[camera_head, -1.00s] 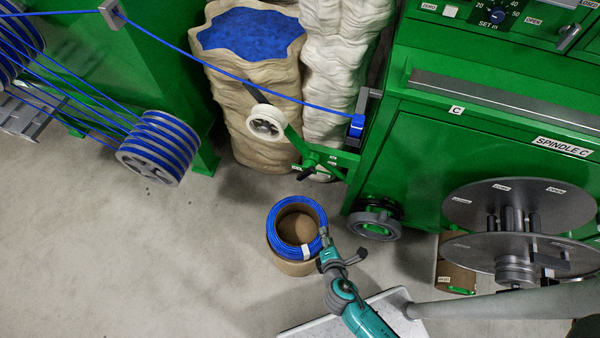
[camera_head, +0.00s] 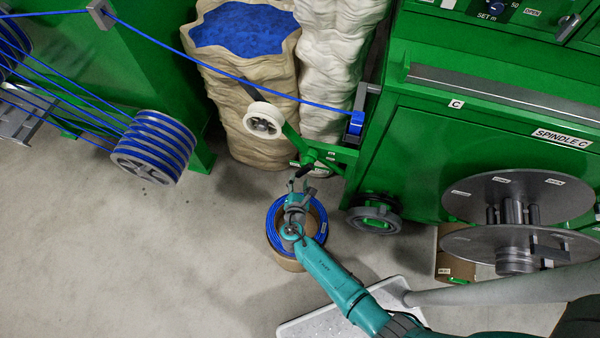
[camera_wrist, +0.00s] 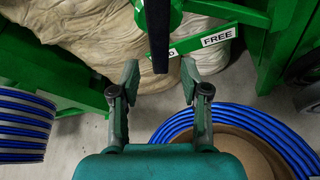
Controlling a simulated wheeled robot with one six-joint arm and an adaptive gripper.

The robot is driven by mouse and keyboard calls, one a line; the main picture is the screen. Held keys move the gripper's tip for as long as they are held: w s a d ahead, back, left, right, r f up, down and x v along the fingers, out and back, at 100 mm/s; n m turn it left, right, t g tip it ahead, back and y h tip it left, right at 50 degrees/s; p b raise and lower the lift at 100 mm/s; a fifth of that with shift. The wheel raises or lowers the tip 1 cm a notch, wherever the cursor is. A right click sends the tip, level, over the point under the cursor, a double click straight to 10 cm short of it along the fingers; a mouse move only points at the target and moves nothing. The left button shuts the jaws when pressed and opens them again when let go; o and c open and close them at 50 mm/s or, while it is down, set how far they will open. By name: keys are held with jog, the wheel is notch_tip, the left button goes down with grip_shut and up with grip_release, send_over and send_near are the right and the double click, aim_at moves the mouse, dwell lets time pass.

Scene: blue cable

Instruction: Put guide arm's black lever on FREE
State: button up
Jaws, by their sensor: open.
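The green guide arm (camera_head: 291,134) carries a white pulley (camera_head: 262,121) and is fixed beside the green machine. Its black lever (camera_wrist: 158,35) hangs down in the wrist view, between and beyond my open fingers. In the head view the lever (camera_head: 306,171) shows small and dark below the guide arm's pivot. The FREE label (camera_wrist: 216,38) is to the right of the lever; a second label behind the lever is mostly hidden. My gripper (camera_wrist: 158,84) is open and empty, with its fingertips just short of the lever; it also shows in the head view (camera_head: 298,187).
A coil of blue cable on a cardboard core (camera_head: 272,240) stands under my gripper. A blue cable (camera_head: 230,72) runs above the pulley to the machine. Cable sacks (camera_head: 240,85) stand behind the guide arm.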

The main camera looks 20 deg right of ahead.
aim_at(300, 175)
jog(key=shift+x, duration=2.45)
grip_shut()
